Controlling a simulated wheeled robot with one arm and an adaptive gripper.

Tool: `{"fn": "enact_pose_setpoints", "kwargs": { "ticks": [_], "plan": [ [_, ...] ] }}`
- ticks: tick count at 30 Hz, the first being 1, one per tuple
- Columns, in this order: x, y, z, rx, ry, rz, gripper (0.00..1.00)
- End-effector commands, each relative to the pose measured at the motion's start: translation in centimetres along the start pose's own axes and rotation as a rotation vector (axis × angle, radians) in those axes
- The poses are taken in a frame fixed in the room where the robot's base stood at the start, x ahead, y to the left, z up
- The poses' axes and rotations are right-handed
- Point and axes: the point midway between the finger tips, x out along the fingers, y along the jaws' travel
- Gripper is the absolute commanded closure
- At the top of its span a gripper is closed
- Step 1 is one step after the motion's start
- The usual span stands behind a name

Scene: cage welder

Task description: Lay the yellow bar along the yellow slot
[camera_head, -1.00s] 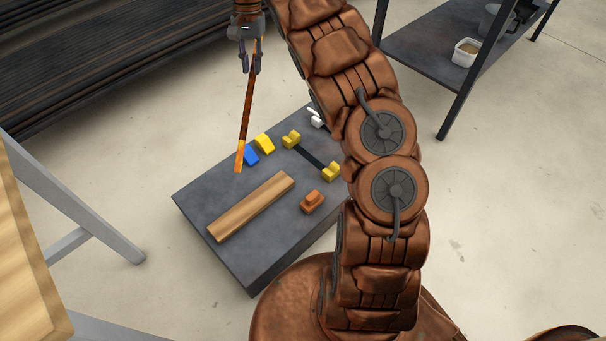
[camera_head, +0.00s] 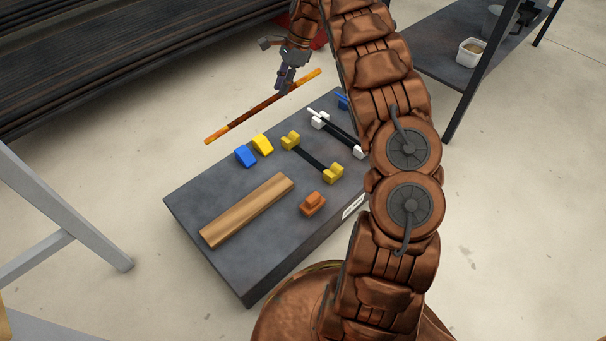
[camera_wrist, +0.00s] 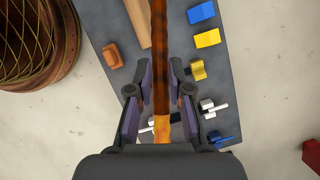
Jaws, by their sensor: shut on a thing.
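My gripper (camera_head: 283,88) is shut on a long rusty-brown bar (camera_head: 250,119) with yellow-orange ends. It holds the bar slanted in the picture, above and beyond the far edge of the grey table in the head view. The bar also runs up the middle of the wrist view (camera_wrist: 160,60), between the fingers. The yellow slot is a pair of notched yellow holders, one far (camera_head: 290,141) and one near (camera_head: 333,173), joined by a dark strip (camera_head: 311,158). It is empty. In the wrist view one yellow holder (camera_wrist: 198,70) shows right of the bar; the other is hidden.
The grey table (camera_head: 185,199) also carries a wooden block (camera_head: 247,210), an orange block (camera_head: 312,204), a blue block (camera_head: 245,156), a yellow block (camera_head: 263,145) and white holders (camera_head: 319,121). Blue holders (camera_wrist: 216,138) stand beyond. A shelf (camera_head: 440,55) is at right.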

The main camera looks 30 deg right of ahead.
Motion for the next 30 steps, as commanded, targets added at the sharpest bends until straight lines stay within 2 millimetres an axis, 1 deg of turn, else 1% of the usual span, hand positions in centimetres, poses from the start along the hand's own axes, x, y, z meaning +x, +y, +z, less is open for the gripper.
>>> {"fn": "enact_pose_setpoints", "kwargs": {
  "ticks": [1,12,23,30],
  "plan": [
    [1.1,0.2,-1.1,0.051,-0.011,-0.021,1.00],
    [6.0,1.3,-5.7,0.356,-0.082,-0.165,1.00],
    [10.8,2.7,-8.7,0.577,-0.141,-0.289,1.00],
    [14.2,3.9,-10.4,0.711,-0.177,-0.376,1.00]
  ]
}}
